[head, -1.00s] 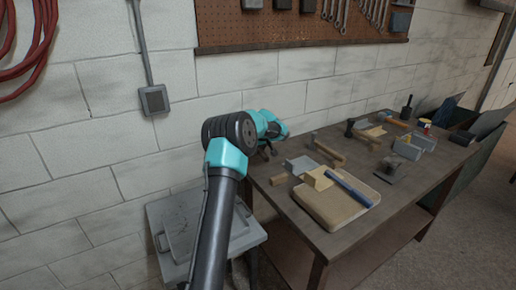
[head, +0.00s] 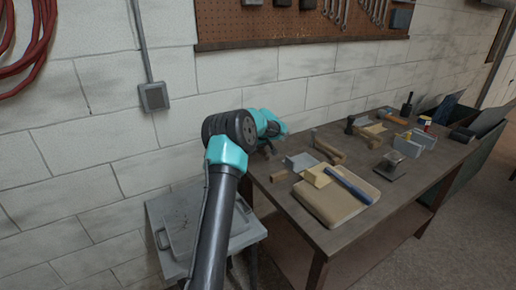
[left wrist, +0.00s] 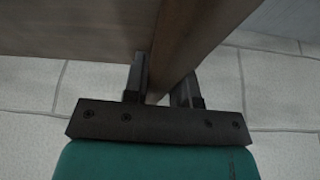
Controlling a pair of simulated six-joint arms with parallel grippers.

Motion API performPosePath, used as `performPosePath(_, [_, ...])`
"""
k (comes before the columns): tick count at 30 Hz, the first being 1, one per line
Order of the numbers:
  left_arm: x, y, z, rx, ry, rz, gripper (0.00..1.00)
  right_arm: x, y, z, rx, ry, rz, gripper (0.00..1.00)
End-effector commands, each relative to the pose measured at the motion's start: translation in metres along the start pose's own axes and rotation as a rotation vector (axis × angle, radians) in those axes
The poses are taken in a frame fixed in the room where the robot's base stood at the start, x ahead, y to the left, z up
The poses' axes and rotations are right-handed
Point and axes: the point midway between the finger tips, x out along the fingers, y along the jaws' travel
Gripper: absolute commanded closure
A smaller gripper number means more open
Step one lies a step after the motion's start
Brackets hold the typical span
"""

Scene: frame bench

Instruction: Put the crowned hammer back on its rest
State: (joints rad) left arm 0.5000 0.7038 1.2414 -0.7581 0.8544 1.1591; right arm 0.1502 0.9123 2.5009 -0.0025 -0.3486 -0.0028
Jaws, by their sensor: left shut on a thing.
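My left gripper (left wrist: 165,92) is at the back left corner of the bench (head: 262,172). In the left wrist view its two fingers sit on either side of a brown wooden edge (left wrist: 182,45), which looks like the bench's edge, and are shut on it. Several hammer-like tools lie on the bench. One with a wooden handle (head: 328,149) lies near the back. A blue-handled tool (head: 348,184) lies on a tan board (head: 332,208) beside a pale block (head: 316,176). I cannot tell which tool is the crowned hammer, nor which thing is its rest. My right gripper is not in view.
A grey metal box (head: 192,222) stands left of the bench. Grey blocks (head: 407,147) and a small metal piece (head: 390,168) lie farther right. A pegboard (head: 270,25) with wrenches hangs on the wall behind. The bench's front right strip is bare.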

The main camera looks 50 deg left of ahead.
Motion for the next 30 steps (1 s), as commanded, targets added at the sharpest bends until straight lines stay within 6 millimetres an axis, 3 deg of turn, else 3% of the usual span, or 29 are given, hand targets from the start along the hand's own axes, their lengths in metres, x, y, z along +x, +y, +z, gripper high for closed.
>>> performPosePath(30, [0.014, 0.000, 0.005, 0.000, 0.001, 0.000, 1.00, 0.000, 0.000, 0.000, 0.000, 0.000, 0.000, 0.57])
